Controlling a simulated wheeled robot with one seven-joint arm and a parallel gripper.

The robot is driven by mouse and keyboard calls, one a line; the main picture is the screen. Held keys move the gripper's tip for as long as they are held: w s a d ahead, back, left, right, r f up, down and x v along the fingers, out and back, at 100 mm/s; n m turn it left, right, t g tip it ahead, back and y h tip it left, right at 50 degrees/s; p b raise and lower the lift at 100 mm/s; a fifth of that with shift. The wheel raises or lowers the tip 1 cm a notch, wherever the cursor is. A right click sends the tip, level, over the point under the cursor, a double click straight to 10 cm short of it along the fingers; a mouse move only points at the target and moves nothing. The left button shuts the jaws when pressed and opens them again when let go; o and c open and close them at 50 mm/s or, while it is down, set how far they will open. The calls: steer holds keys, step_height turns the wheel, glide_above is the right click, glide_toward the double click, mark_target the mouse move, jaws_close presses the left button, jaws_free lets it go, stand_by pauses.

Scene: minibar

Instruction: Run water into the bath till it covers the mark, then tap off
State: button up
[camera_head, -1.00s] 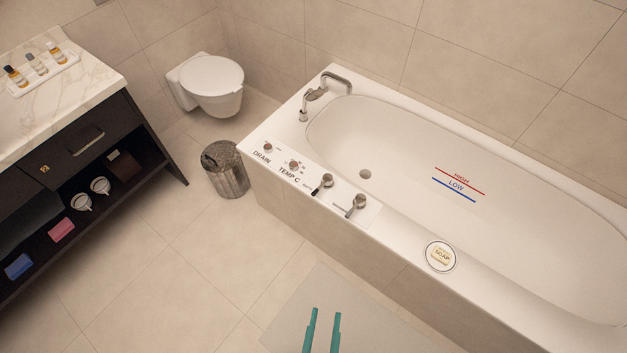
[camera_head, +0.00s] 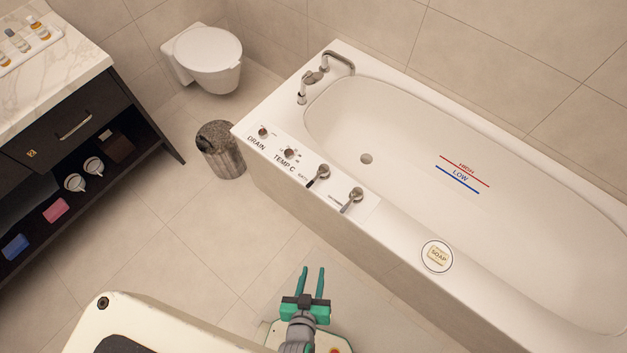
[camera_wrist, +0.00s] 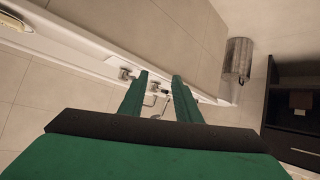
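The white bathtub (camera_head: 400,133) has no visible water in it. A red HIGH line (camera_head: 464,170) and a blue LOW line (camera_head: 457,180) mark its inner wall. The spout (camera_head: 338,60) and hand shower (camera_head: 311,78) are at its far left end. On the near rim are the DRAIN knob (camera_head: 263,132), the TEMP C knob (camera_head: 290,153) and two lever handles, one (camera_head: 320,174) left of the other (camera_head: 353,199). The round drain hole (camera_head: 366,158) looks bare. My green gripper (camera_head: 313,268) is open and empty, in front of the tub and apart from the levers. The wrist view also shows its fingers (camera_wrist: 161,80).
A soap dish (camera_head: 437,256) sits on the near rim. A metal bin (camera_head: 220,150) stands beside the tub's left end, near the toilet (camera_head: 207,60). A dark vanity (camera_head: 75,120) stands at left.

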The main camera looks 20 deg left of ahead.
steer(key=w+a+f+n+g+h, duration=0.25)
steer(key=w+f, duration=0.35)
steer(key=f, duration=0.4)
steer(key=t+h, duration=0.6)
steer(key=h, duration=0.1)
glide_toward(312, 181)
steer(key=shift+g, duration=0.25)
steer(key=x, duration=1)
steer(key=shift+a+f, duration=0.1)
steer(key=shift+f, duration=0.1)
steer(key=shift+w+y, duration=0.1)
steer(key=shift+y, duration=0.15)
jaws_close()
